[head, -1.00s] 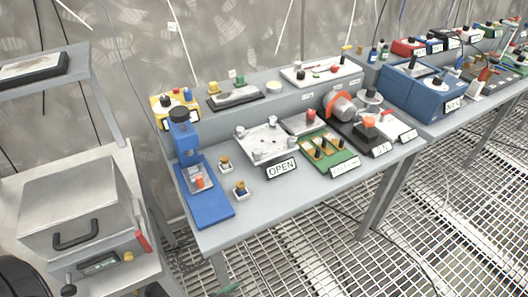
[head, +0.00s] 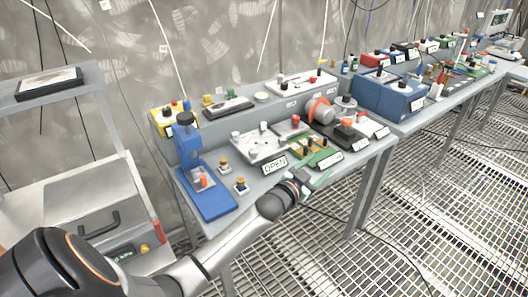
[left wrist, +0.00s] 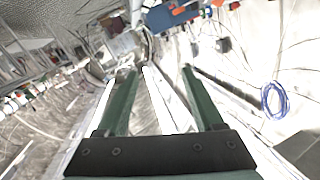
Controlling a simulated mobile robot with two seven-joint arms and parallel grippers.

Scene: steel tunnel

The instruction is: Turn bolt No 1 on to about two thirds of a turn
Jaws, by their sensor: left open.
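A light grey plate (head: 258,150) with several silver bolt-like knobs lies on the near bench, with a card reading OPEN (head: 274,166) at its front edge. I cannot read which knob is No 1. My left gripper (head: 318,184) is in front of the bench's front edge, right of the OPEN card and apart from the plate. In the left wrist view, its two green fingers (left wrist: 158,75) are spread with nothing between them. My right gripper is not in view.
A blue press (head: 190,150) stands left of the plate, with two small brass-topped parts beside it. A green board (head: 318,153) and an orange-ringed motor (head: 322,112) are to the right. Blue boxes (head: 390,92) stand farther right.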

